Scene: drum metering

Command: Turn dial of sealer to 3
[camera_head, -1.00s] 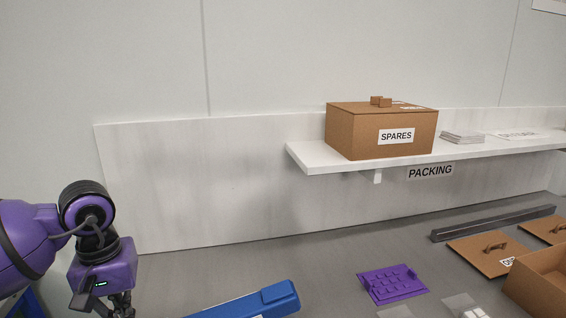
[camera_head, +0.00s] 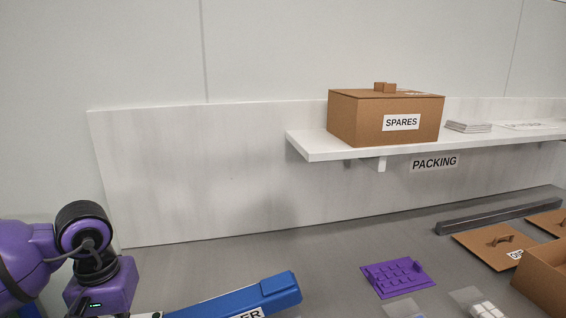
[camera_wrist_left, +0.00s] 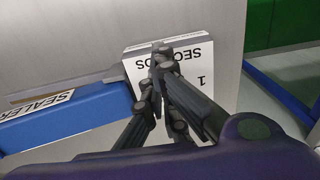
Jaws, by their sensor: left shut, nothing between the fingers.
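The sealer's long blue arm (camera_head: 240,298) lies at the bottom of the head view, its label cut off by the frame. In the left wrist view the blue arm (camera_wrist_left: 75,118) carries a SEALER label. Beside it there is a white panel (camera_wrist_left: 205,60) printed SECONDS with a 1. My left gripper (camera_wrist_left: 162,52) is shut and empty, in front of this panel, covering its middle. I cannot tell whether it touches. The dial and its pointer cannot be made out behind the fingers. In the head view only my left wrist shows, at lower left. My right gripper is out of view.
A purple studded plate (camera_head: 397,277) lies on the grey table right of the sealer. Brown lids, an open brown box (camera_head: 545,278) and a dark bar (camera_head: 498,217) are farther right. A SPARES box (camera_head: 385,118) stands on the white shelf (camera_head: 320,150).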

